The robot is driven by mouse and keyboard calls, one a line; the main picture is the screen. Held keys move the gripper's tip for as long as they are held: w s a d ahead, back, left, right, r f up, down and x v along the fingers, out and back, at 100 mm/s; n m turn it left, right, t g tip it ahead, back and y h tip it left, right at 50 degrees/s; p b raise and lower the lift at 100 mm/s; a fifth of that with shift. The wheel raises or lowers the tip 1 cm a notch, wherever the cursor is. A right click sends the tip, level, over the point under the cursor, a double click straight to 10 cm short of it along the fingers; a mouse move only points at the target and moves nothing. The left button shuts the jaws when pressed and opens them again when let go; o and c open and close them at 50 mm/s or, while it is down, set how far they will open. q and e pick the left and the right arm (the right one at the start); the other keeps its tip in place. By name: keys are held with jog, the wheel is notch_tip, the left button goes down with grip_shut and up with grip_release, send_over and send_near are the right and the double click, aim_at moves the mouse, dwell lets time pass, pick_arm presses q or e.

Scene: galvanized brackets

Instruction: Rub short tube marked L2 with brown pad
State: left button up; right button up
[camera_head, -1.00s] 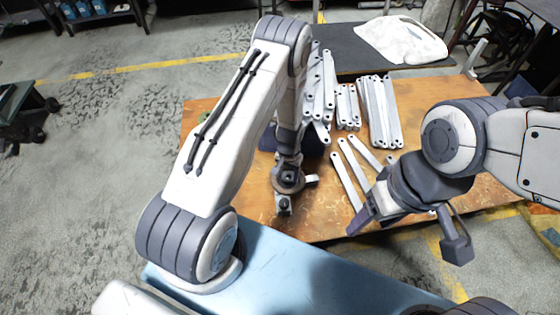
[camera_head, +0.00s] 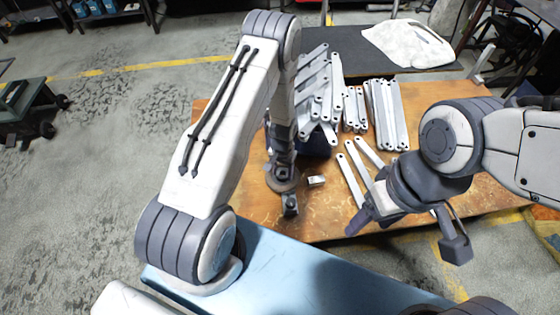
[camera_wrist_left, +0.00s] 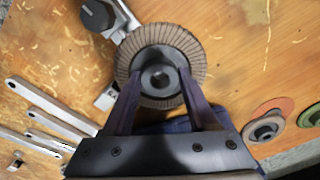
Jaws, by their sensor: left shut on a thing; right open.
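The brown pad (camera_wrist_left: 190,45) is a round, ribbed disc with a dark hub. My left gripper (camera_wrist_left: 160,98) is shut on it, at the hub; in the head view the left gripper (camera_head: 290,203) is low over the wooden table. A short pale metal tube (camera_head: 316,181) lies just right of the gripper. In the left wrist view, metal pieces (camera_wrist_left: 107,97) show beside and partly under the pad. Whether the pad touches them I cannot tell, and no L2 mark is legible. My right gripper (camera_head: 362,220) is open over the table's front right, near long metal bars.
Long flat bars (camera_head: 352,172) lie right of the short tube. Stacks of galvanized brackets (camera_head: 385,115) stand farther back. An orange-red disc (camera_wrist_left: 268,112) and a green disc (camera_wrist_left: 312,115) lie right in the left wrist view. The wooden table (camera_head: 245,212) is bare near its front left.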

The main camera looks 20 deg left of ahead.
aim_at(283, 174)
pick_arm(q)
jog(key=shift+d+r+p, duration=0.25)
jog(key=shift+r+p, duration=0.3)
jog(key=shift+r, duration=0.45)
notch_tip(283, 174, up, 4)
jog(key=p, duration=0.2)
jog(key=shift+f+p, duration=0.25)
jog(key=shift+p, duration=0.15)
jog(key=shift+s+r, duration=0.1)
